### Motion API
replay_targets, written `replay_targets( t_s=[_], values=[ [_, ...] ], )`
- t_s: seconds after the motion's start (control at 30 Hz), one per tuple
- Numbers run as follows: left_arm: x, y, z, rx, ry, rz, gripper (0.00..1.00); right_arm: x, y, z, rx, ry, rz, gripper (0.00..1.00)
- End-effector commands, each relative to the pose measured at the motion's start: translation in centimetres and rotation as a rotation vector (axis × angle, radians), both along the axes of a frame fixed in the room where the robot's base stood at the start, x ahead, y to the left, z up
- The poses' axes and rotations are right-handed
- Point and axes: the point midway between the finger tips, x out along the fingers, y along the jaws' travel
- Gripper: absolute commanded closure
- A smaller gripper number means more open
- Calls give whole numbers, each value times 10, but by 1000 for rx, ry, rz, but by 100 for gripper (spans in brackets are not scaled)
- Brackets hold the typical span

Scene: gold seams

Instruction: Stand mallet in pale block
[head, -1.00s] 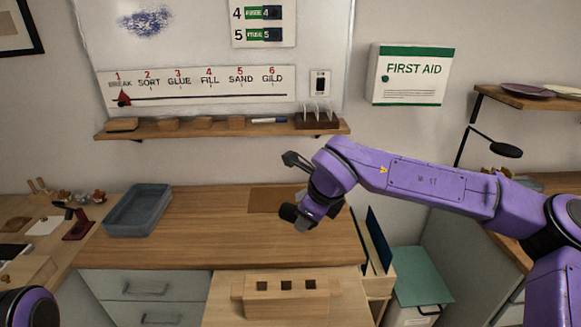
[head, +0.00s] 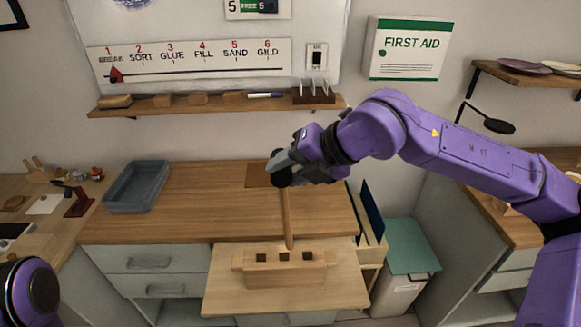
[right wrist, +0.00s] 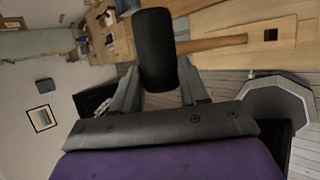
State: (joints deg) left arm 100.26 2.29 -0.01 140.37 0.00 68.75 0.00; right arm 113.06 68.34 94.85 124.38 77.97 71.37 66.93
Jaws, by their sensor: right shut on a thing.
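The pale block (head: 262,277) stands on the lower light wooden board, with square holes in its top. My right gripper (head: 284,170) is above and behind it, shut on the mallet's black head (right wrist: 158,50). The mallet's wooden handle (head: 287,220) hangs down, nearly upright, with its free end close to the block's row of holes and apparently outside them. In the right wrist view the handle (right wrist: 215,44) points toward a dark square hole in pale wood. The exact gap is hard to judge. My left gripper is out of view.
A grey tray (head: 137,188) sits at the left of the wooden worktop (head: 205,205). A shelf (head: 215,106) with small blocks runs along the wall behind. A wooden rack with dark panels (head: 372,215) stands right of the block. The worktop's middle is clear.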

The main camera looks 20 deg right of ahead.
Motion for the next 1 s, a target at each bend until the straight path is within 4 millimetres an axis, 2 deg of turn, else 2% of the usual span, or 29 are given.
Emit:
replay_targets(
  t_s=[0.4,0.63,1.0],
  values=[
    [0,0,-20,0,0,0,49,0,0,-28,-2,0,2,95],
    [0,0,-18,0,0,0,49,0,0,-25,-1,-1,1,95],
    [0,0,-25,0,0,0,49,0,0,-33,-2,-2,1,95]
  ],
)
